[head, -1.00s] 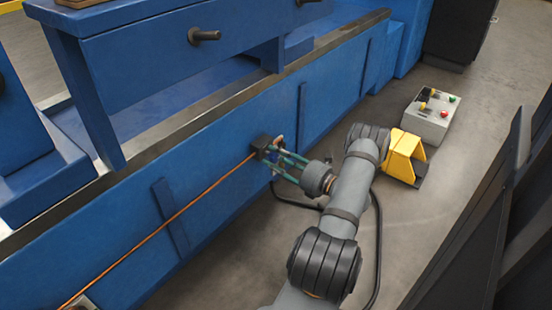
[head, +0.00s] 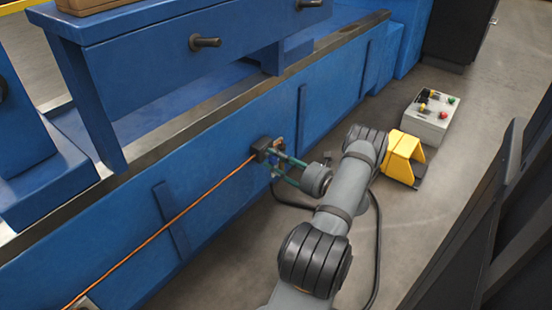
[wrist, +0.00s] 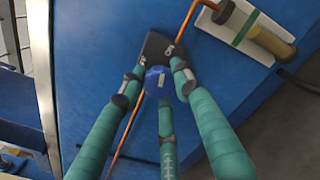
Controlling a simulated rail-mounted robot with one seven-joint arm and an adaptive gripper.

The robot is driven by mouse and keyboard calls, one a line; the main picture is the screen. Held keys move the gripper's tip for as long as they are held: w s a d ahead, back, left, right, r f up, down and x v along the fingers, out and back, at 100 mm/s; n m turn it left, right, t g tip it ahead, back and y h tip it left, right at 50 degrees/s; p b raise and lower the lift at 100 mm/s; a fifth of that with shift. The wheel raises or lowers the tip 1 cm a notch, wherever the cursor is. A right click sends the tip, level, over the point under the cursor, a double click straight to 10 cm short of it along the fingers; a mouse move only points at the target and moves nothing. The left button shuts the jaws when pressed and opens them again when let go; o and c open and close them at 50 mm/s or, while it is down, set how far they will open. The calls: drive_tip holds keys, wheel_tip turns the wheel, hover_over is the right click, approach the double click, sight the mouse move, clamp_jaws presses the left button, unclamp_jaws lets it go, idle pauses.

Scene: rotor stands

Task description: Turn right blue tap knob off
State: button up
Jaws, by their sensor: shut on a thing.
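The blue tap knob (wrist: 157,82) has a pale mark on its face. It sits in front of a dark block (wrist: 158,50) with white markings, on the blue machine side. My gripper (wrist: 155,88) has three teal fingers closed around the knob, with fingertips on its left, right and lower sides. In the head view, my gripper (head: 274,164) reaches the dark block (head: 261,146) on the blue panel; the knob is too small there to make out clearly.
An orange line (head: 175,218) runs from the block along the blue panel. A white plate (wrist: 222,28) with a tan cylinder (wrist: 270,42) lies up and right in the wrist view. A yellow pedal guard (head: 403,157) and a grey button box (head: 432,117) stand on the floor at right.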

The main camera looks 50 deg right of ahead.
drive_tip(key=n+p, duration=0.1)
drive_tip(key=n, duration=0.2)
drive_tip(key=shift+n, duration=0.4)
drive_tip(key=n, duration=0.3)
drive_tip(key=shift+n+p, duration=0.3)
drive_tip(key=shift+p, duration=0.1)
drive_tip(key=n, duration=0.3)
drive_tip(key=shift+f+n+p, duration=0.1)
drive_tip(key=shift+n+p, duration=0.2)
drive_tip(key=shift+d+n, duration=0.1)
drive_tip(key=shift+n, duration=1.9)
drive_tip(key=shift+c, duration=0.2)
drive_tip(key=o, duration=1.2)
drive_tip(key=shift+s, duration=0.1)
drive_tip(key=s, duration=1.2)
drive_tip(key=shift+w, duration=0.2)
